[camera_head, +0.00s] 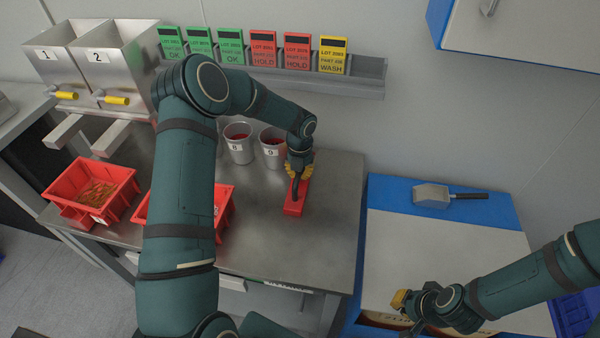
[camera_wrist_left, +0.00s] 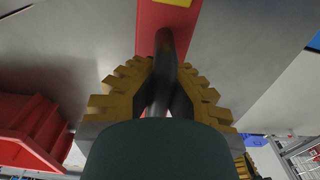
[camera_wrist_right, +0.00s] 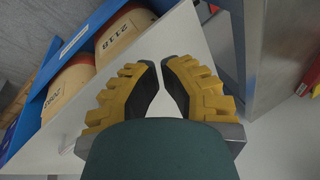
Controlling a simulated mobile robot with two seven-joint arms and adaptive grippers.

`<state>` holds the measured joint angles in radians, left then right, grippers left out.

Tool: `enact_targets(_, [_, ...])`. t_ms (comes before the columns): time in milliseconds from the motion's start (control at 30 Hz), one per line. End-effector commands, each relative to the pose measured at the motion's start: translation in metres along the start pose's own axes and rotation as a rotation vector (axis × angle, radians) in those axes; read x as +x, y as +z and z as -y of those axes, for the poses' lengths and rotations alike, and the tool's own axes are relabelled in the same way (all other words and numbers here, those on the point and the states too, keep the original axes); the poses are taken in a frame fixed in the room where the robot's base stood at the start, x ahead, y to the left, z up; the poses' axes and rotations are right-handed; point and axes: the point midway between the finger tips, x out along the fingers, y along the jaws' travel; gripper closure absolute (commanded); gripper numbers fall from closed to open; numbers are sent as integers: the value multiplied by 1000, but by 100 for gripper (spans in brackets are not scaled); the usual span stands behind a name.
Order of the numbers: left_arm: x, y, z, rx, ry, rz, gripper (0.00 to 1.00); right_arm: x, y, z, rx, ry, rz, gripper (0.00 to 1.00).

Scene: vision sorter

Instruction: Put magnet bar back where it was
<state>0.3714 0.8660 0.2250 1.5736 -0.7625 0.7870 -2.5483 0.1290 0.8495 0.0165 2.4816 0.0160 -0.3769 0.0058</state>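The magnet bar is a red bar (camera_head: 295,204) with a yellow label and a dark handle. It is at the right part of the steel table (camera_head: 335,215), and I cannot tell whether it touches the top. My left gripper (camera_head: 298,172) is shut around the dark handle (camera_wrist_left: 165,75). In the left wrist view the red part (camera_wrist_left: 150,25) lies beyond the fingertips. My right gripper (camera_head: 402,299) is empty above the blue-and-white cabinet at the right. Its fingertips (camera_wrist_right: 160,64) are nearly together in the right wrist view.
Two metal cups (camera_head: 238,146) (camera_head: 273,151) stand behind the left gripper. Red bins (camera_head: 120,178) (camera_head: 226,210) are at the left, one partly hidden by my arm. A wall rail (camera_head: 368,82) holds coloured lot cards. A scoop (camera_head: 432,196) lies on the cabinet (camera_head: 385,190).

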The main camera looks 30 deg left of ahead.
Motion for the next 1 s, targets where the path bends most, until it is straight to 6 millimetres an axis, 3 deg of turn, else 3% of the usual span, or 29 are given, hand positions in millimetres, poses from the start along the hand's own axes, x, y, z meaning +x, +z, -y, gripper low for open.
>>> enact_targets(333, [2, 1, 0, 1, 0, 3, 100, 2, 0, 0, 0, 0, 0, 100])
enact_targets(433, [2, 0, 0, 1, 0, 0, 66, 1, 0, 0, 0, 0, 0, 100])
enact_targets(767, [0, 0, 0, 1, 0, 0, 66, 0, 0, 0, 0, 0, 0, 100])
enact_targets(1000, [-29, 1, 0, 0, 0, 4, 66, -3, 0, 1, 0, -1, 0, 100])
